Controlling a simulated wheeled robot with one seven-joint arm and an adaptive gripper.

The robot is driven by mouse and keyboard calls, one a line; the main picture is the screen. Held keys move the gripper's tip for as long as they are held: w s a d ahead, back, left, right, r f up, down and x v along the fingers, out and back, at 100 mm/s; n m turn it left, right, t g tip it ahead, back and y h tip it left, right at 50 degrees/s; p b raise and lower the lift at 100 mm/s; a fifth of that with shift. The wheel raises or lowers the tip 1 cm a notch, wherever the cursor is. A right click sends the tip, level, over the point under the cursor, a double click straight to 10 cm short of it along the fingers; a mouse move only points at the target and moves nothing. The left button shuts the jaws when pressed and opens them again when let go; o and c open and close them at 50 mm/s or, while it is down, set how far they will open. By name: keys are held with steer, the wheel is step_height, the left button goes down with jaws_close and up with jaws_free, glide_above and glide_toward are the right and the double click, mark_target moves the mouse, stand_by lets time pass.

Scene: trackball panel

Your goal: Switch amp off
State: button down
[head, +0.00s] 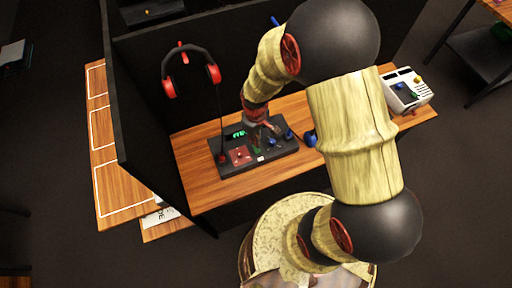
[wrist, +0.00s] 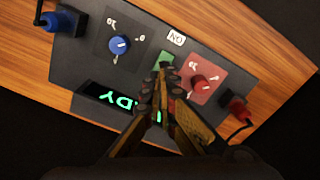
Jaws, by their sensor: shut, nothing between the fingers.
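The amp (head: 285,150) is a dark box on the wooden desk. In the wrist view its panel (wrist: 85,72) carries a blue knob (wrist: 119,45), a red knob (wrist: 199,83) on a red patch, and a lit green display (wrist: 122,101), partly hidden by my fingers. A green switch (wrist: 165,60) sits between the knobs, beside a small white label (wrist: 177,38) that seems to read ON. My gripper (wrist: 165,72) is shut and empty, its tips over the panel at the green switch's lower end. I cannot tell whether they touch it. In the head view my gripper (head: 270,127) is above the amp's back part.
A blue plug (wrist: 62,22) and a red plug (wrist: 237,110) with a cable sit at opposite ends of the amp. Red-and-black headphones (head: 190,68) hang on the dark partition. A white device (head: 405,90) stands at the desk's right end. Bare desk (head: 205,185) lies in front.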

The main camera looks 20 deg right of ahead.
steer(key=shift+f+b, duration=0.85)
steer(key=shift+f, duration=0.5)
stand_by(0.6)
steer(key=shift+r+p, duration=2.65)
steer(key=shift+r, duration=0.95)
steer(key=shift+f, duration=0.1)
